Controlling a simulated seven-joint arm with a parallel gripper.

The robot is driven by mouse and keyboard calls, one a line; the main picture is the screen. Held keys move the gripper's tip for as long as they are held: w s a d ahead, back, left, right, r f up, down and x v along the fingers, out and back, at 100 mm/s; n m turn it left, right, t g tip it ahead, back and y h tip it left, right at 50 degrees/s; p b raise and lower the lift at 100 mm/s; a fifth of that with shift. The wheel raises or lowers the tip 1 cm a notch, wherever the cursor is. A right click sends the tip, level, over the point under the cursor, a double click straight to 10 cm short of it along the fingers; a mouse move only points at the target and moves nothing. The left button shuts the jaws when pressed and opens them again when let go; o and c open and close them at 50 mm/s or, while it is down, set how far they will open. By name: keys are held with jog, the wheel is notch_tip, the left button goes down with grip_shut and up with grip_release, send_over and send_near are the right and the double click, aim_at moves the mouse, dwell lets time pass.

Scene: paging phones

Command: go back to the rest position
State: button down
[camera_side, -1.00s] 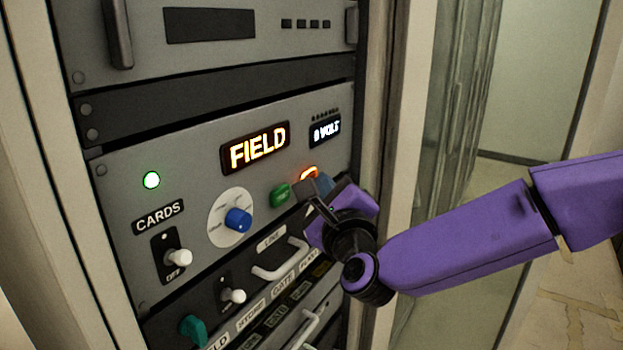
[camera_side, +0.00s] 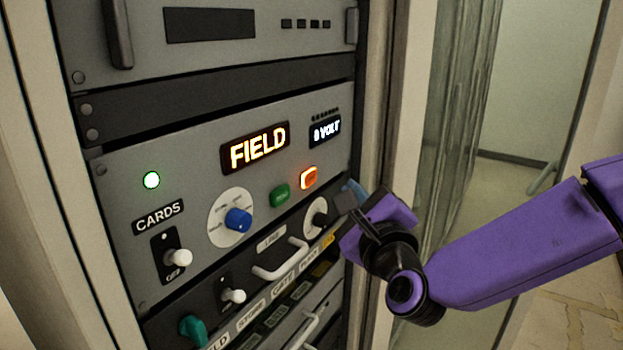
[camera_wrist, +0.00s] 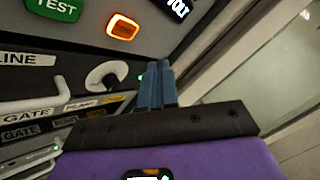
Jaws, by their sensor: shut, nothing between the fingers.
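My gripper (camera_side: 352,190) is shut and empty, its blue fingers together in front of the right edge of the rack. The fingers (camera_wrist: 158,86) also show in the wrist view, apart from the panel's buttons. The grey panel (camera_side: 200,165) carries a lit FIELD display (camera_side: 255,147), a small display reading "8 VOLT" (camera_side: 325,130), a glowing orange button (camera_side: 309,177), a green button (camera_side: 280,195) and a blue knob (camera_side: 238,220). In the wrist view the green button reads TEST (camera_wrist: 55,8), and the orange button (camera_wrist: 123,27) is lit.
A white handle (camera_side: 283,262) juts out lower on the rack. A CARDS toggle (camera_side: 178,257) is at left.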

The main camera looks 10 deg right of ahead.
jog(key=shift+s+d, duration=0.45)
dwell(0.3)
jog(key=s+d+f+m+g+h, duration=0.1)
jog(key=s+d+f+m+g, duration=0.2)
jog(key=d+m, duration=0.35)
jog(key=s+d+f+m+g+h, duration=0.25)
jog(key=d+f+m+g, duration=0.2)
jog(key=d, duration=0.35)
jog(key=s+d+f+m+g, duration=0.3)
jog(key=d+m, duration=0.4)
jog(key=d, duration=0.1)
jog(key=s+d+f+m+g+y, duration=0.2)
jog(key=s+d+m+g, duration=0.2)
jog(key=s+m, duration=0.3)
jog(key=s+d+f+m+g+y, duration=0.2)
jog(key=s+m, duration=0.6)
jog(key=s, duration=0.7)
jog(key=shift+s+d+f+g, duration=0.35)
jog(key=shift+d+f+g, duration=0.15)
jog(key=shift+d+g, duration=0.45)
jog(key=shift+a, duration=0.1)
